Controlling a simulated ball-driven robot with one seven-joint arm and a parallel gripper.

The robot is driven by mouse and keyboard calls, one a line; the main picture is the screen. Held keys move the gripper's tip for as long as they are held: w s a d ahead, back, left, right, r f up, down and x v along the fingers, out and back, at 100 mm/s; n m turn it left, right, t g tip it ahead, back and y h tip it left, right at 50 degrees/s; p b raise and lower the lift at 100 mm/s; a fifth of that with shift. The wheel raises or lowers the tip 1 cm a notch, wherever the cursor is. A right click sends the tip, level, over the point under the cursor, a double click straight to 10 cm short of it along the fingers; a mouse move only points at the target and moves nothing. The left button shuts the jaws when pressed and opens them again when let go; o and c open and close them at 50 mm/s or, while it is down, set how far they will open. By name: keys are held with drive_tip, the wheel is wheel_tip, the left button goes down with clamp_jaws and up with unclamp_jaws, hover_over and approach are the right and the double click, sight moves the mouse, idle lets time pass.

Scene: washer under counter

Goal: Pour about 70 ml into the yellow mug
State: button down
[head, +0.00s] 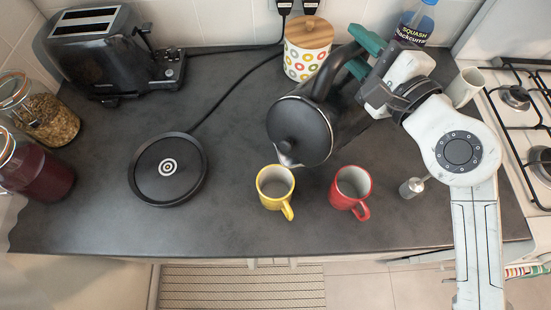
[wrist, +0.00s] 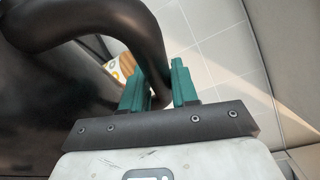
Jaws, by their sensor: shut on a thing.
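The yellow mug (head: 275,187) stands upright on the dark counter, its handle toward the front; no liquid can be made out inside. A black kettle (head: 303,130) is held tilted above and behind it, with its spout (head: 287,160) low and close over the mug's back rim. No stream shows between them. My gripper (head: 362,57), with green fingers, is shut on the kettle's handle (head: 322,72). In the wrist view, the green fingers (wrist: 158,88) sit either side of the black handle (wrist: 146,40). The kettle's contents are hidden.
A red mug (head: 350,189) stands just right of the yellow mug. The kettle's round base (head: 168,168) lies to the left. A patterned canister (head: 307,50), a squash bottle (head: 416,22) and a white mug (head: 464,87) stand behind. The hob (head: 520,110) is at right.

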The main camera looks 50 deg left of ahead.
sight(346, 50)
drive_tip(key=shift+s+d+r+n, duration=0.1)
drive_tip(key=shift+s+r+n, duration=0.3)
drive_tip(key=shift+r, duration=0.3)
drive_tip(key=shift+n+t+y, duration=0.3)
drive_tip(key=shift+n+y, duration=0.2)
drive_tip(key=shift+n, duration=0.3)
drive_tip(key=shift+s+d+r+b, duration=0.15)
drive_tip(key=shift+s+r, duration=0.2)
drive_tip(key=shift+s, duration=0.35)
drive_tip(key=shift+s+d+r+b, duration=0.15)
drive_tip(key=shift+s+r, duration=0.25)
drive_tip(key=shift+s, duration=0.25)
drive_tip(key=shift+s+r+b, duration=0.15)
drive_tip(key=shift+s+r, duration=0.2)
drive_tip(key=shift+s, duration=0.35)
drive_tip(key=shift+w+r, duration=0.1)
drive_tip(key=shift+w, duration=0.25)
drive_tip(key=shift+s+r, duration=0.1)
